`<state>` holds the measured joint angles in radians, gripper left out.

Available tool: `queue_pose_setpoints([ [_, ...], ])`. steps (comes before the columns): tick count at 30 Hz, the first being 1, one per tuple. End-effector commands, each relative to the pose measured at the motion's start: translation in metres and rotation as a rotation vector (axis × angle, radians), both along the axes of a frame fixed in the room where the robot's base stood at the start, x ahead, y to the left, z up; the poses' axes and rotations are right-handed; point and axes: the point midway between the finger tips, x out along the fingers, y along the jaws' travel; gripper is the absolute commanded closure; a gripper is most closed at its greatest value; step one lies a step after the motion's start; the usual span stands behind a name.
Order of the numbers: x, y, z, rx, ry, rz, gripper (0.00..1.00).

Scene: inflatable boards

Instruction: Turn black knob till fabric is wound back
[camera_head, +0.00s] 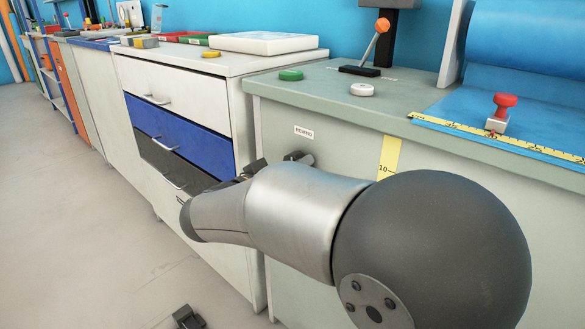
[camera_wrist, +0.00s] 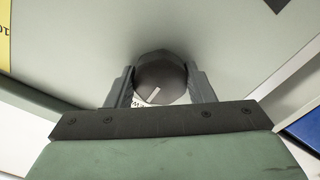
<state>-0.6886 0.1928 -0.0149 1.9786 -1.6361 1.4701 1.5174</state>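The black knob (camera_wrist: 160,80) is on the front of a grey-green bench (camera_head: 345,130), near a small label reading REWIND (camera_head: 304,132). A pale line on its face points diagonally. In the wrist view, my gripper (camera_wrist: 161,85) has one finger on each side of the knob, close against it; I cannot tell whether both press on it. In the head view my arm hides most of the gripper and knob. Blue fabric (camera_head: 550,112) lies across the right of the bench top, in front of a large blue roll (camera_head: 525,35).
A yellow tape measure (camera_head: 465,128) runs along the fabric, and a red-topped block (camera_head: 502,110) stands there. Green (camera_head: 290,75) and white (camera_head: 362,90) buttons and an orange-knobbed lever (camera_head: 382,25) are on the bench. A drawer cabinet (camera_head: 175,85) stands to its left.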

Motion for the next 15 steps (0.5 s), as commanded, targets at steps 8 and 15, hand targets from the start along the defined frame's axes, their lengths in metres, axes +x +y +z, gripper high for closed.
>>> queue_pose_setpoints([
  [8, 0.0, 0.0005, 0.0001, 0.0, 0.0, 0.001, 0.3],
  [15, -0.0085, 0.0096, 0.0016, -0.001, 0.001, 0.004, 0.3],
])
